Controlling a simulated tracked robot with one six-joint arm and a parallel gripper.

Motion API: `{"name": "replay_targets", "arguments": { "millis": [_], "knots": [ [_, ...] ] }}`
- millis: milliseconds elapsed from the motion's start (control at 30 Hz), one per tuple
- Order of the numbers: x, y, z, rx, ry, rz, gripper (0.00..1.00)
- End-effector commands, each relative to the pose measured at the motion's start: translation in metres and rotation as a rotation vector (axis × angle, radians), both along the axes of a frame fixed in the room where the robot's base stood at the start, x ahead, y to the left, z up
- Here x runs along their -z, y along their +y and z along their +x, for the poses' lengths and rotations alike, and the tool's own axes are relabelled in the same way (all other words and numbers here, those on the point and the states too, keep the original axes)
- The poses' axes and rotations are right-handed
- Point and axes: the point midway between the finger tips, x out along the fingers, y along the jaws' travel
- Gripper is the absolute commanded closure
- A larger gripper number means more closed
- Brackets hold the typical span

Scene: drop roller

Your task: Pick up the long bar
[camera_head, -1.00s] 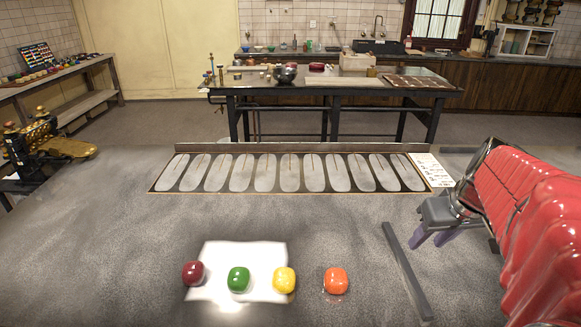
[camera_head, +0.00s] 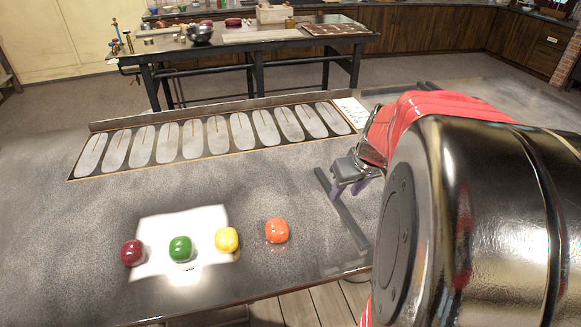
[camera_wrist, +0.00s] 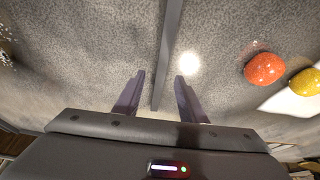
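The long bar (camera_head: 350,226) is a thin dark grey strip lying on the grey table, right of the orange block. In the wrist view the bar (camera_wrist: 171,35) runs from the top edge down between the two purple fingers. My gripper (camera_head: 348,189) is open and over the bar in the head view. In the wrist view my gripper (camera_wrist: 160,77) has one finger on each side of the bar, with a gap to each. I cannot tell the exact height of the fingertips above the table. My gripper hides part of the bar.
Orange (camera_head: 277,231), yellow (camera_head: 227,239), green (camera_head: 180,248) and dark red (camera_head: 132,253) rounded blocks stand left of the bar, three of them by a white sheet (camera_head: 205,217). A long panel with pale ovals (camera_head: 217,138) lies behind. The table's front edge is near the bar's near end.

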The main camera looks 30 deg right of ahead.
Motion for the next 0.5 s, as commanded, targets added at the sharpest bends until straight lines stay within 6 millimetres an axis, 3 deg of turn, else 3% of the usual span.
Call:
{"name": "replay_targets", "arguments": {
  "millis": [300,500],
  "knots": [
    [0.037,0.000,0.014,0.000,0.002,0.003,0.62],
    [0.044,-0.001,0.017,0.001,0.001,0.001,0.62]
  ]
}}
